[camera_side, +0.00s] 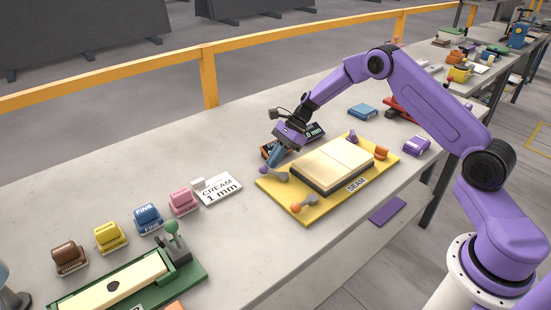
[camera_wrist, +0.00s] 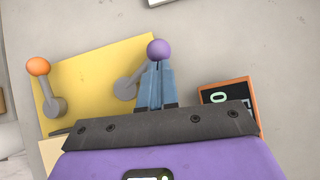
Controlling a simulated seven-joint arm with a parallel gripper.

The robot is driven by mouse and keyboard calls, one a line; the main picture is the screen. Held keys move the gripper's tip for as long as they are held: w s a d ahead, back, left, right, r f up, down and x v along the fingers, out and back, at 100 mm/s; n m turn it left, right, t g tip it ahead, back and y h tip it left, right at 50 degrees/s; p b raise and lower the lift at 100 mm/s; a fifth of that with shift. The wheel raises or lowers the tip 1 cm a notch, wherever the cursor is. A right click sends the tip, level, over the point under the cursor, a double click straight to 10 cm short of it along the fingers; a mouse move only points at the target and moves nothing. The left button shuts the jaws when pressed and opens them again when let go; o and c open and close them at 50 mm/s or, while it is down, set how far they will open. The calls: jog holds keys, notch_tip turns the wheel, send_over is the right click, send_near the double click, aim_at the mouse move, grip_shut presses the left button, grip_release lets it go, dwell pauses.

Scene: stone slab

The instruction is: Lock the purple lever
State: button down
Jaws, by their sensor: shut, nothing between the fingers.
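An orange-knobbed lever (camera_side: 296,208) is at the board's front corner; a pale slab (camera_side: 335,160) lies mid-board. An orange-edged black display box (camera_wrist: 228,95) stands close right of my fingers in the wrist view. A CREAM 1 mm card (camera_side: 217,189) lies left of the board.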

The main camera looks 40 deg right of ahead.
jog(key=n+g, duration=0.1)
jog(key=a+n+g, duration=0.1)
jog(key=n, duration=0.1)
jog(key=shift+a, duration=0.25)
jog(key=n+g, duration=0.1)
jog(key=a+n, duration=0.1)
jog(key=shift+s+n+g+h, duration=0.15)
jog(key=shift+n+g+h, duration=0.15)
jog(key=shift+n+g, duration=0.1)
jog(key=n, duration=0.1)
jog(key=a+n+g+h, duration=0.1)
jog(key=s+n+g, duration=0.1)
jog(key=n, duration=0.1)
jog(key=shift+a+h, duration=0.25)
jog(key=shift+h, duration=0.05)
jog(key=shift+s+a, duration=0.15)
jog(key=shift+s+g, duration=0.1)
jog(key=shift+g, duration=0.2)
jog(key=v, duration=0.7)
jog(key=shift+r, duration=0.2)
